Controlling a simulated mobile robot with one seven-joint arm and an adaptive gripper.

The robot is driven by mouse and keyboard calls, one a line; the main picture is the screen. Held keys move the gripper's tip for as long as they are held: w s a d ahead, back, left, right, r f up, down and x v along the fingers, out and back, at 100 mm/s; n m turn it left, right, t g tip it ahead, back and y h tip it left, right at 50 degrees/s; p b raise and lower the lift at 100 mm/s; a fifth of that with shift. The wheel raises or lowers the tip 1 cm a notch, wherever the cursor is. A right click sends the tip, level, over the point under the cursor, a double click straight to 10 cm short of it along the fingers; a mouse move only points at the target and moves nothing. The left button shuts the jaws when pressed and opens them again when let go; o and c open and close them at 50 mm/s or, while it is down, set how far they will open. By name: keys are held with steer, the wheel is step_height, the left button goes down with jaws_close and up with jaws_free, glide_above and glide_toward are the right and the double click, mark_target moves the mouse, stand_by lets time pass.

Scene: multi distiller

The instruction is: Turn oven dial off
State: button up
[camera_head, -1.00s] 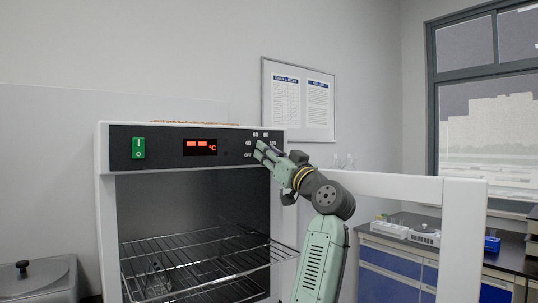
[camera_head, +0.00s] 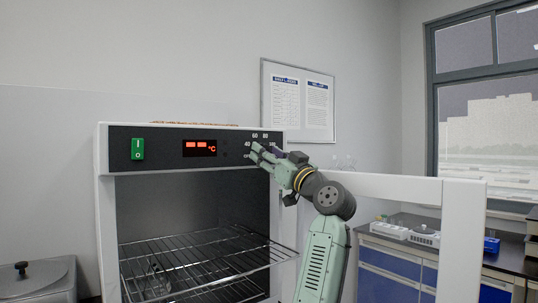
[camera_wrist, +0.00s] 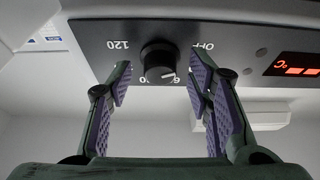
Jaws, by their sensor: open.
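The oven (camera_head: 108,215) is a white cabinet with a dark control panel (camera_head: 170,135) along its top. In the wrist view the black round dial (camera_wrist: 158,60) sits on the panel with a pale pointer mark near its lower right. OFF and 120 are printed around it, upside down in this view. My gripper (camera_wrist: 160,82) is open, with one finger on each side of the dial; I cannot tell if they touch it. In the head view my gripper (camera_head: 256,152) is at the panel's right end and hides the dial.
A green power switch (camera_head: 138,149) and a red lit display (camera_head: 200,147) are on the panel. The oven door (camera_head: 462,245) stands open at the right, beside my arm. Wire racks (camera_head: 205,255) and a glass flask (camera_head: 158,279) are inside.

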steer(key=v, duration=1.2)
